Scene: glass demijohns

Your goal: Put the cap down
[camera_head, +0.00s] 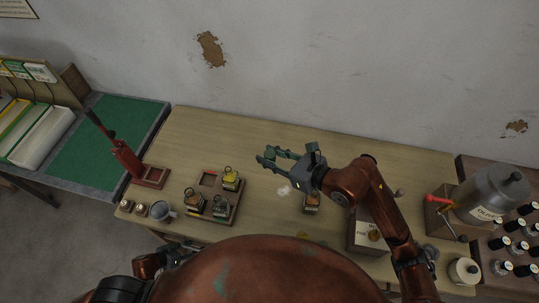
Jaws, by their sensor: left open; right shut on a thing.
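My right gripper (278,156) reaches in from the right and hangs above the middle of the table (270,135). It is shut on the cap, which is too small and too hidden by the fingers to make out. A small pale thing (284,191) shows just below this gripper; I cannot tell what it is. A small bottle (311,204) stands near the gripper's wrist, partly hidden by it. My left gripper (172,248) is low at the front left, open, partly hidden by my body and clear of the bottles.
A wooden tray (208,180) holds a yellow bottle (230,180) and two darker ones. A metal mug (162,210) and a red lever tool (126,158) stand left. A labelled box (366,236) and large metal canister (490,195) stand right. The table's back strip is clear.

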